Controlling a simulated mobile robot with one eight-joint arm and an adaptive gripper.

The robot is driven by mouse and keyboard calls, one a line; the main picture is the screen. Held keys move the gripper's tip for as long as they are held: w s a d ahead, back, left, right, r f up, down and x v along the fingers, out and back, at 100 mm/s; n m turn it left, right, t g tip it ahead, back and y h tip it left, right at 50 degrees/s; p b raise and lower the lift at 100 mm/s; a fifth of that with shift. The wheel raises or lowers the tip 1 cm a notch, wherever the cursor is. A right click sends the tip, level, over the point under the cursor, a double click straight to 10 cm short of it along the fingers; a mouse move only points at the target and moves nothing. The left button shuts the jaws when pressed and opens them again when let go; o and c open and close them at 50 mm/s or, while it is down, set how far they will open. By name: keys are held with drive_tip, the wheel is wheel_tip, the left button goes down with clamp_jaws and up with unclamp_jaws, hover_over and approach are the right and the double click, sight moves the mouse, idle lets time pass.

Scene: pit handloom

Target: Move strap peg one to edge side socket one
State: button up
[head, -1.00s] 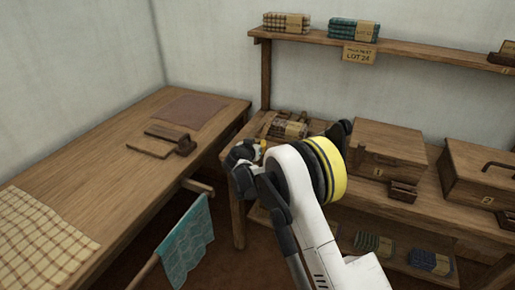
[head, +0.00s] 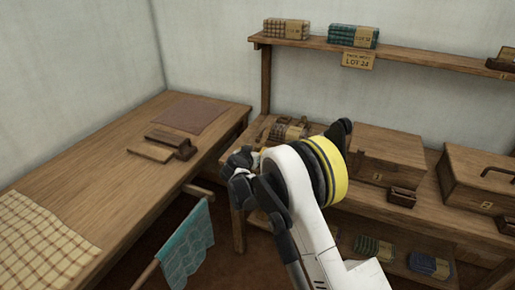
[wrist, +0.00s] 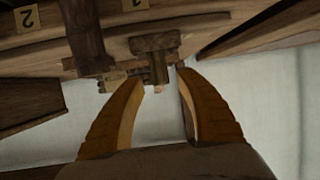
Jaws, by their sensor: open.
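In the wrist view my gripper (wrist: 160,76) is open, with its two orange-yellow fingers apart. A small brown wooden piece with a wider crosspiece (wrist: 155,43) shows between and just beyond the fingertips; it looks like a strap peg, but I cannot tell which one. No finger clearly touches it. A thicker dark wooden post (wrist: 84,35) stands to its left. Upside-down tags "2" (wrist: 26,18) and "1" (wrist: 133,4) mark the wood nearby. In the head view my arm mostly hides the gripper. I cannot identify edge side socket one.
In the head view, a table (head: 90,165) at left bears a plaid cloth (head: 38,240), a brown mat (head: 198,114) and wooden pieces (head: 165,145). A teal cloth (head: 187,245) hangs beside it. Lidded boxes (head: 388,150) stand on the bench at right, under a shelf (head: 410,57).

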drive_tip(key=p+v, duration=0.3)
drive_tip(key=v, duration=0.6)
drive_tip(key=s+d+r+g, duration=0.2)
drive_tip(key=s+d+r, duration=0.4)
drive_tip(key=d+r, duration=0.25)
drive_tip(key=s+d+r+g, duration=0.2)
drive_tip(key=s+d+r, duration=0.45)
drive_tip(key=d, duration=0.35)
drive_tip(key=s+d+n+g+y, duration=0.1)
drive_tip(key=s+d, duration=0.3)
drive_tip(key=s, duration=0.9)
drive_tip(key=s+d+n+g+y, duration=0.1)
drive_tip(key=s+d, duration=0.3)
drive_tip(key=s, duration=1)
drive_tip(key=shift+s+d+r+y, duration=0.2)
drive_tip(key=shift+s+d+y, duration=0.05)
drive_tip(key=shift+d+y, duration=0.15)
